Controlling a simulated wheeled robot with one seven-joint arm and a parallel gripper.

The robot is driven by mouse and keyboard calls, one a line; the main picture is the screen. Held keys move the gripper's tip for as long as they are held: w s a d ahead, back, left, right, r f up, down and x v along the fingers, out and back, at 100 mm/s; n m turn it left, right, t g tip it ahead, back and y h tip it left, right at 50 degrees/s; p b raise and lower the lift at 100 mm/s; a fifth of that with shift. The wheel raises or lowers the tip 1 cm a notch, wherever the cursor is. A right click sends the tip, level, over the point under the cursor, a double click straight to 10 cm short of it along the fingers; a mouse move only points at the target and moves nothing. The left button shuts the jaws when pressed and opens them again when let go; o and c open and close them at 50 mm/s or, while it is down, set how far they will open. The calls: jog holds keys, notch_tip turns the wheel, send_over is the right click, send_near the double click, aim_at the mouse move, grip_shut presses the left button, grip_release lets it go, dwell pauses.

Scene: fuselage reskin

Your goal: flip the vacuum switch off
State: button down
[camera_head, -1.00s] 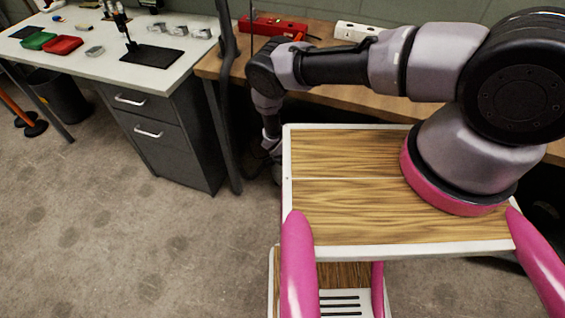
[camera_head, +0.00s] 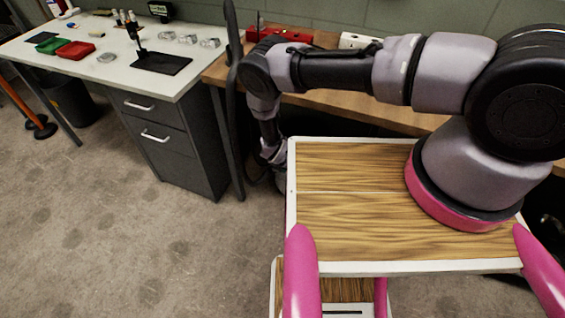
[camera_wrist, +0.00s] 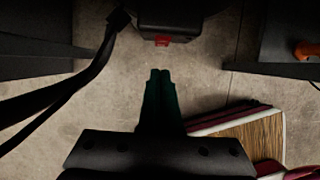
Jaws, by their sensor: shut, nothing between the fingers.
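A small red switch (camera_wrist: 162,41) shows in the wrist view on the near face of a dark box, the likely vacuum housing (camera_wrist: 172,18). My gripper (camera_wrist: 159,73) is shut and empty, its two dark fingertips together and pointing at the switch. In the picture a gap of floor shows between the fingertips and the switch. In the head view my arm reaches down beside the wooden workbench, and the fingertips and the switch cannot be made out there.
A black hose or cable (camera_wrist: 95,70) runs left of the box in the wrist view. In the head view, a white table (camera_head: 105,72) with drawers stands left, and a wooden bench (camera_head: 405,117) behind my arm carries a red case (camera_head: 283,35). Open floor lies front left.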

jog(key=w+d+v, duration=0.1)
jog(key=v, duration=0.7)
jog(key=shift+w+a+r, duration=0.15)
jog(key=shift+w+r, duration=0.05)
jog(key=shift+r, duration=0.1)
